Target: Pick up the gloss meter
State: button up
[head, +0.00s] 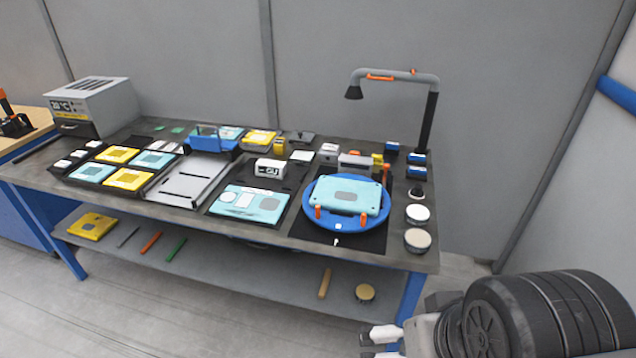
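A small white box with a dark display that seems to read "GU" (269,168) looks like the gloss meter. It sits upright on the workbench, just behind a light-blue panel with pale discs (262,210). My gripper (379,343) is at the bottom of the head view, in front of the bench and well apart from the meter. Its two pale fingertips are spread with a gap between them, and nothing shows between them.
A blue round turntable (312,191) carrying a light-blue case stands right of the meter. A lamp (393,77) rises at the back right. Yellow and blue panels (129,179) fill the left. A lower shelf (215,262) holds loose tools. The floor in front is clear.

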aim_at(268, 168)
jog(key=i+j, duration=2.05)
jog(key=j, duration=0.15)
